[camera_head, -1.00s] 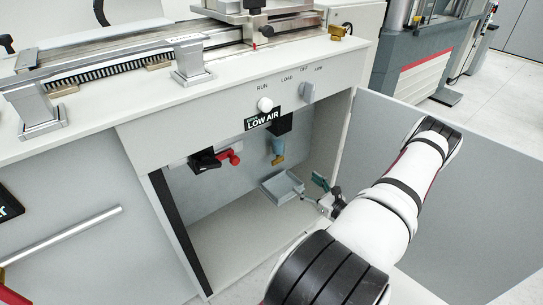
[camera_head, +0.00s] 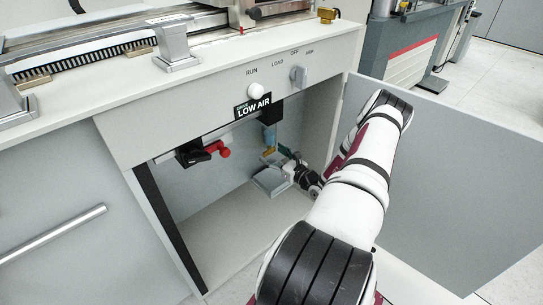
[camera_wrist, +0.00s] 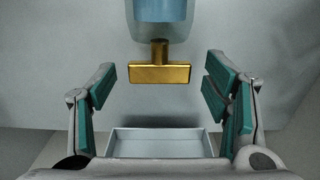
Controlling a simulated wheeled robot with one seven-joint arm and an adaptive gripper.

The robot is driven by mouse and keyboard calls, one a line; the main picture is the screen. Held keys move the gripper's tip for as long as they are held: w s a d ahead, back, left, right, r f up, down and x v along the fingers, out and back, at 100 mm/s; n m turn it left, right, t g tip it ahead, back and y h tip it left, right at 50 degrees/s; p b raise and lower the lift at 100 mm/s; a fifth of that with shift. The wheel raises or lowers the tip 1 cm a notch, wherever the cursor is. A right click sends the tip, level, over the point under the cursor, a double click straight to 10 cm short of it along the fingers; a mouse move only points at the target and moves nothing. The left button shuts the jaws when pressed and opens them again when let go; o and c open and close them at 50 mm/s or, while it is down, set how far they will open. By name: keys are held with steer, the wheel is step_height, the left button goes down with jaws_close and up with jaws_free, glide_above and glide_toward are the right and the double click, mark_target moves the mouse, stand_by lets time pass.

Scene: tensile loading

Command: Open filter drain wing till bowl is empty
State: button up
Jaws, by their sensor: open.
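The filter bowl (camera_wrist: 160,12) hangs at the top of the wrist view, with bluish liquid in it. Its brass drain wing (camera_wrist: 160,74) is a flat horizontal bar on a short stem below the bowl. My gripper (camera_wrist: 163,95) is open, with teal finger pads on both sides of the wing and clear gaps to each. In the head view my gripper (camera_head: 284,156) is inside the cabinet, just below the bowl (camera_head: 270,134). The wing (camera_head: 269,152) shows there only as a small brass patch. A grey tray (camera_wrist: 160,143) lies below the wing.
The cabinet door (camera_head: 445,170) stands open on the right, beside my arm. A red-handled valve (camera_head: 220,149) is to the left inside the cabinet. A LOW AIR sign (camera_head: 253,106) and a selector knob (camera_head: 299,76) are on the panel above.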

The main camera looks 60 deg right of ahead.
steer(key=shift+w, duration=0.45)
steer(key=c, duration=1.2)
steer(key=shift+o, duration=0.2)
steer(key=shift+d+n+y+b, duration=0.15)
steer(key=shift+n+y+b, duration=0.15)
steer(key=shift+y+b, duration=0.1)
steer(key=n+y+b, duration=0.1)
steer(key=y, duration=0.1)
steer(key=n+y+b, duration=0.2)
steer(key=shift+d+f+y, duration=0.2)
steer(key=shift+y, duration=0.2)
steer(key=n+y+b, duration=0.1)
steer(key=y+b, duration=0.1)
steer(key=shift+r+n+y+b, duration=0.1)
steer(key=shift+n+y+b, duration=0.25)
steer(key=shift+n+y, duration=0.05)
steer(key=shift+y, duration=0.3)
